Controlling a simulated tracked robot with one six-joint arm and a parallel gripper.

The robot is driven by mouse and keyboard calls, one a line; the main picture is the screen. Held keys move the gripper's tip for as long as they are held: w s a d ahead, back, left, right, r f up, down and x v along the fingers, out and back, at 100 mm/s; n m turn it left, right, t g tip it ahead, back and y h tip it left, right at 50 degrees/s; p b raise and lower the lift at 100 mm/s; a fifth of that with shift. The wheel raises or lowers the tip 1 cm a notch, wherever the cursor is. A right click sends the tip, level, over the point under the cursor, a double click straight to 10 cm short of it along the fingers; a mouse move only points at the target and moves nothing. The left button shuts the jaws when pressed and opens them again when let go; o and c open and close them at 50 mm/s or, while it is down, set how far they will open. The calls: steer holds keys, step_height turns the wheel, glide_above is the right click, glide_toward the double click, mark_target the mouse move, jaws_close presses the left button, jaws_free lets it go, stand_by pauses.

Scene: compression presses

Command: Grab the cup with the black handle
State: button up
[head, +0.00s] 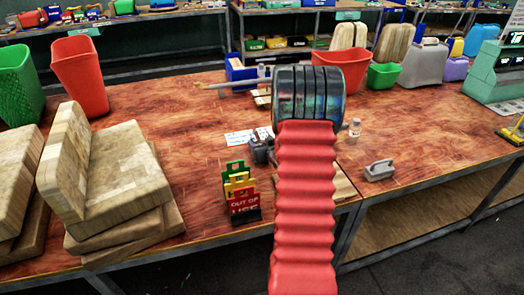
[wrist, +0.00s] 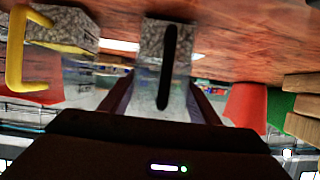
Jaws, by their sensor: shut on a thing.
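The cup with the black handle (wrist: 150,40) is in the middle of the wrist view. It has a grey speckled body, and its black handle (wrist: 169,70) faces the camera. My gripper (wrist: 163,98) has its dark fingers on both sides of this cup and is shut on it. A similar grey speckled cup with a yellow handle (wrist: 62,30) is to the left, apart from the held cup. In the head view my arm hides both the gripper and the cups. Whether the held cup touches the table is unclear.
Wooden boards (head: 125,180) are stacked on the table's left, with red (head: 80,75) and green (head: 18,85) bins behind. Sign stands (head: 241,190), a small bottle (head: 355,128) and a grey handled block (head: 379,170) lie near my arm. Table at right front is mostly clear.

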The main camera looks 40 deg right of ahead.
steer(key=shift+c, duration=1.2)
steer(key=shift+r, duration=0.3)
step_height(320, 180, up, 9)
steer(key=shift+r, duration=0.2)
stand_by(0.7)
